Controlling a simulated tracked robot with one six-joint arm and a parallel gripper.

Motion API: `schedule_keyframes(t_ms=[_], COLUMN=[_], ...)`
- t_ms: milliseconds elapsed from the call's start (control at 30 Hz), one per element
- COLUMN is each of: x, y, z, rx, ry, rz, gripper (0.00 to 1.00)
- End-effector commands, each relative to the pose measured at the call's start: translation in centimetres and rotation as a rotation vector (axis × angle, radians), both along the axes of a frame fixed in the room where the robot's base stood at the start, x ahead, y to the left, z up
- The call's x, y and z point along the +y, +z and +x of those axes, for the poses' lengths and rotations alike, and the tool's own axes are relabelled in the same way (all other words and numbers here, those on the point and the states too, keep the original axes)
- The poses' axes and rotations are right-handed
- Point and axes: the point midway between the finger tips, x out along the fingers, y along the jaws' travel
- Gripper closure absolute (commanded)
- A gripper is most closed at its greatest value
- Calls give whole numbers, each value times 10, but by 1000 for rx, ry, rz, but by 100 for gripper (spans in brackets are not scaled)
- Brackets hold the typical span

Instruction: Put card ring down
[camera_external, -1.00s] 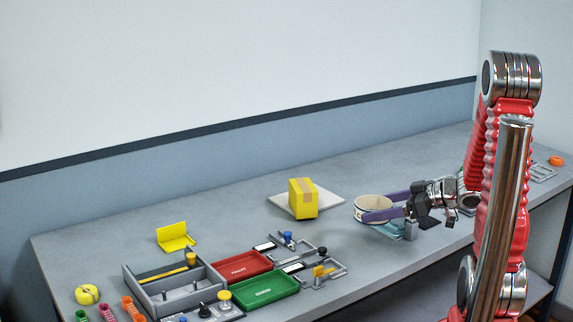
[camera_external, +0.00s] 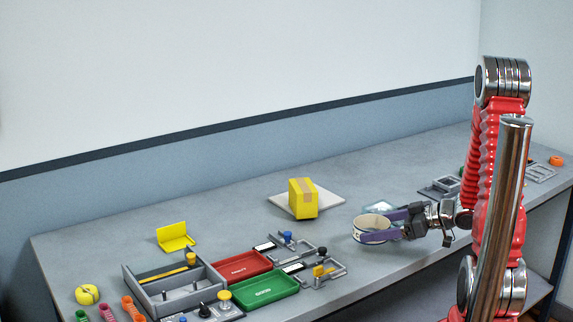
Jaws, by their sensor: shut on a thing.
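The ring looks roughly level. I cannot tell whether its underside touches the bench top or hangs a little above it.
A yellow taped box (camera_external: 303,198) stands on a pale square plate (camera_external: 334,200) behind the ring. Left are metal frames, a red tray (camera_external: 241,266), a green tray (camera_external: 264,291) and a grey divided box (camera_external: 155,300).

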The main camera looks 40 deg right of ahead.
Motion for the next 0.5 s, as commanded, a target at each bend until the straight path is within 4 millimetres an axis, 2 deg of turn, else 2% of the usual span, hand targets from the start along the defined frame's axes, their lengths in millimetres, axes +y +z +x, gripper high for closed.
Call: schedule_keyframes(t_ms=[500], x=[0], y=[-41], z=[0], rx=[2], ry=[0], rz=[1], gripper=[46])
